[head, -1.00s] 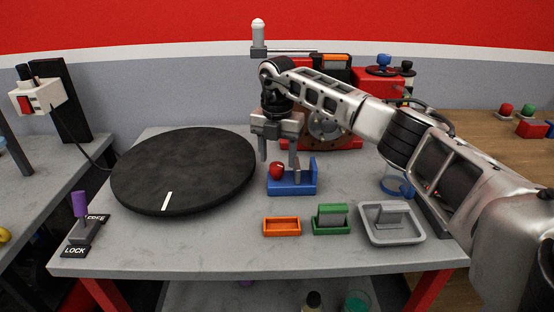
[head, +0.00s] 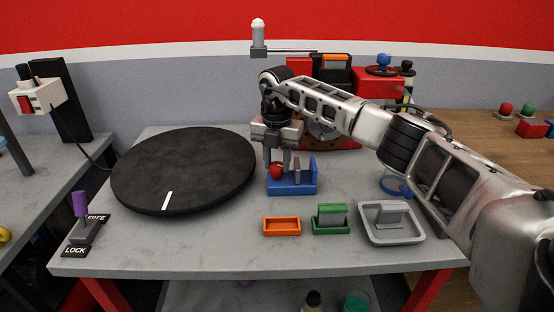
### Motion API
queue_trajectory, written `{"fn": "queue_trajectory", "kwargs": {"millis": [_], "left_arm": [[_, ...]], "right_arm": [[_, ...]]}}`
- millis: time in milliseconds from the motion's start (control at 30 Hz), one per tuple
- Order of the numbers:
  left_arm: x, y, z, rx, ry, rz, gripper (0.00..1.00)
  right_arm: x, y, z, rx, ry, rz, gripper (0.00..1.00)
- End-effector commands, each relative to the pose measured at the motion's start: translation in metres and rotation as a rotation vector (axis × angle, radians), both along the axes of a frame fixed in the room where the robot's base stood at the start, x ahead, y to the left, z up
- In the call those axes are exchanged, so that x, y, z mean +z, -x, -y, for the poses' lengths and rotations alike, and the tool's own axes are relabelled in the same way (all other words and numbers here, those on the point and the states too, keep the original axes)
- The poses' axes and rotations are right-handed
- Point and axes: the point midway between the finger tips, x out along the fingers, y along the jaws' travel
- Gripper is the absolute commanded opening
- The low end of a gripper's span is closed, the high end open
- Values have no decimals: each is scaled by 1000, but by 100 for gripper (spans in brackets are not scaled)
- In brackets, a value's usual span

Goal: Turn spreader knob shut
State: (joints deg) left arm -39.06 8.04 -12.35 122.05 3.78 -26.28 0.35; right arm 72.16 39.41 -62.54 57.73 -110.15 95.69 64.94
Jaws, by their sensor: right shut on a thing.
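A small blue fixture (head: 292,187) with a raised right wall stands on the grey workbench, right of the black turntable. A round red knob (head: 277,171) sits at its left side; I take this as the spreader knob. A grey upright piece (head: 297,170) stands beside the knob. My right gripper (head: 277,160) points down over the fixture and is shut on the red knob, with its fingers on either side. The fingers partly hide the knob's upper part. My left gripper is not in view.
The black turntable (head: 185,170) with a white mark fills the bench's left half. An orange tray (head: 281,226), a green holder (head: 332,219) and a grey tray (head: 391,223) line the front right. A purple-handled lever (head: 80,205) stands at the left corner. A red machine stands behind.

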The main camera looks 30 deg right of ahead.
Motion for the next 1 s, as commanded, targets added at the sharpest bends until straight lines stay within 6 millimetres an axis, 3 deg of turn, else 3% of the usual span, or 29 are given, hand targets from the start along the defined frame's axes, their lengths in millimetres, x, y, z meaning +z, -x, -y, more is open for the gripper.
{"fn": "queue_trajectory", "kwargs": {"millis": [367, 1000], "left_arm": [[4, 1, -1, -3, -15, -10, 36], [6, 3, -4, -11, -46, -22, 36]], "right_arm": [[3, -1, 0, 228, -1, 1, 9], [1, -1, -1, 834, 0, 1, 9]]}}
